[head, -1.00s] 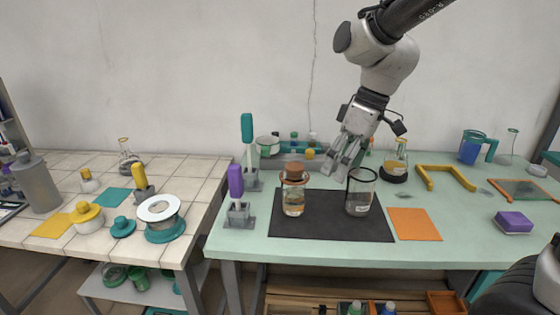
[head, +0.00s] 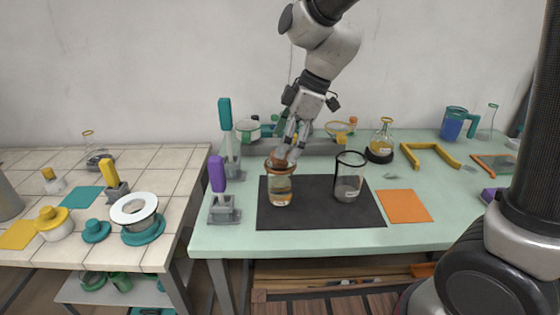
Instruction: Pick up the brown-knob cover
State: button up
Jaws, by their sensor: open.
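The brown-knob cover (head: 274,163) sits on top of a glass vessel (head: 280,190) that holds amber liquid. The vessel stands on the left part of a black mat (head: 320,215) on the green table. My gripper (head: 287,152) is open and points down at the cover, with its fingertips right at the knob. The fingers partly hide the knob. I cannot tell whether they touch it.
An open glass beaker (head: 349,180) stands to the right on the mat. Purple-handled (head: 217,175) and teal-handled (head: 225,115) tools stand upright in holders at left. An orange sheet (head: 403,206) lies at right. A flask (head: 382,138) stands behind.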

jog(key=x, duration=0.3)
jog(key=shift+s+a+f, duration=0.1)
jog(key=shift+f, duration=0.2)
jog(key=shift+c, duration=0.5)
jog(key=c, duration=1.1)
